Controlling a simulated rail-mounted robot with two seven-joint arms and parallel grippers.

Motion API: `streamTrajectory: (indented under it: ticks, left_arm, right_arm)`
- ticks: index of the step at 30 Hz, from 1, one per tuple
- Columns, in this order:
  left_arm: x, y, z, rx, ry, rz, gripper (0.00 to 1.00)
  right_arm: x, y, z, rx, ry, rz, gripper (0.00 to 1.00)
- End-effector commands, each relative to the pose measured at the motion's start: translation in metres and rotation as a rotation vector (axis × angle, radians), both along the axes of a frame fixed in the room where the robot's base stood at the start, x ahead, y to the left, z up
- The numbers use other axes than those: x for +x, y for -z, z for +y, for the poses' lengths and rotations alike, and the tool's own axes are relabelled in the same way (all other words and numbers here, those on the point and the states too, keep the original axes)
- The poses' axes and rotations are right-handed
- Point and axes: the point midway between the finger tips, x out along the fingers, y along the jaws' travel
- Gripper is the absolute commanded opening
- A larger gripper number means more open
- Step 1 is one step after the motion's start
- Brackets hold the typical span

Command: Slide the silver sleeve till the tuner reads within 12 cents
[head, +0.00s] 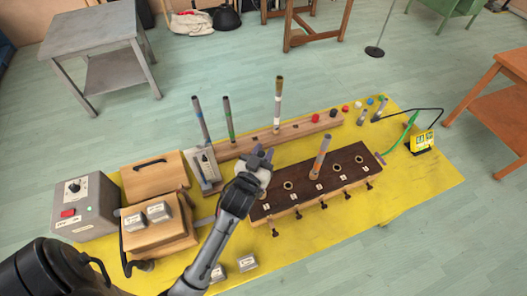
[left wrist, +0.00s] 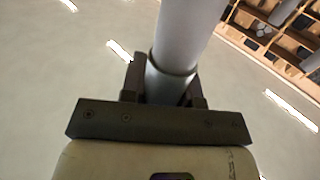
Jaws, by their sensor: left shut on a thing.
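My left gripper (head: 258,163) is at the left end of the dark brown block (head: 330,176) with round holes. In the left wrist view the gripper (left wrist: 163,95) is shut on the silver sleeve (left wrist: 165,84), a smooth grey tube piece. A wider-looking grey tube part (left wrist: 187,35) continues above it, with a dark edge between the two. In the head view the gripper hides most of what it holds. The tuner (head: 422,142) is a yellow box at the right end of the mat; its reading is too small to make out. My right gripper is not in view.
A banded tube (head: 321,158) stands in the block, and several tubes stand along the wooden rail (head: 240,145) behind. Wooden boxes (head: 155,177) and a grey control box (head: 88,207) are at left. The yellow mat (head: 405,195) is clear at front right.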

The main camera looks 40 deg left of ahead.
Motion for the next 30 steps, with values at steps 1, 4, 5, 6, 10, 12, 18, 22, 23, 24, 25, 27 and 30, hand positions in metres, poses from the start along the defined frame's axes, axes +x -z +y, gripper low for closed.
streamTrajectory:
  ticks: [1, 4, 5, 6, 10, 12, 18, 22, 23, 24, 25, 27, 30]
  left_arm:
    - [0.000, 0.002, 0.000, 0.000, 0.000, 0.001, 0.07]
    - [0.000, 0.004, 0.000, 0.000, 0.000, 0.001, 0.07]
    - [0.000, 0.005, 0.000, -0.001, 0.000, 0.001, 0.07]
    - [0.000, 0.005, 0.000, 0.000, 0.000, 0.001, 0.07]
    - [0.000, 0.008, 0.000, -0.001, 0.000, 0.001, 0.07]
    - [0.000, 0.009, 0.000, -0.001, 0.000, 0.001, 0.07]
    - [0.000, 0.013, 0.000, -0.001, 0.000, 0.001, 0.07]
    - [0.000, 0.015, 0.000, -0.001, 0.000, 0.001, 0.07]
    - [0.000, 0.016, 0.000, -0.001, 0.000, 0.001, 0.07]
    - [0.000, 0.016, 0.000, -0.001, 0.000, 0.001, 0.07]
    - [0.000, 0.017, 0.000, -0.001, 0.000, 0.001, 0.07]
    - [0.000, 0.017, 0.000, -0.001, 0.000, 0.001, 0.07]
    - [0.000, 0.017, 0.000, 0.000, 0.000, 0.001, 0.07]
  right_arm:
    - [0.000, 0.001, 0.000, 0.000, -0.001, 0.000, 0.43]
    - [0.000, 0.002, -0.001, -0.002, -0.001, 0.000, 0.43]
    - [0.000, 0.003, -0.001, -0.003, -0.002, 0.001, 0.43]
    - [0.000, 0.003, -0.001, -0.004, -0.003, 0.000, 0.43]
    - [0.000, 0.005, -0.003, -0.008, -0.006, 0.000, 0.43]
    - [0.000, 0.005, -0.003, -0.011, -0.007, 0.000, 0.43]
    - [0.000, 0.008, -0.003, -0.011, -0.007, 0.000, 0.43]
    - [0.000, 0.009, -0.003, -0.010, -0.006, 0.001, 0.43]
    - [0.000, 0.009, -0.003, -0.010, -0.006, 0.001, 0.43]
    - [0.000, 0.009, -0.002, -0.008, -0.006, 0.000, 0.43]
    - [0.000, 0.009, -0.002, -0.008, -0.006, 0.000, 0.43]
    - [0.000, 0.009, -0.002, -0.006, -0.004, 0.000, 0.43]
    - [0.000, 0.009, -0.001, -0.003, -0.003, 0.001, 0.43]
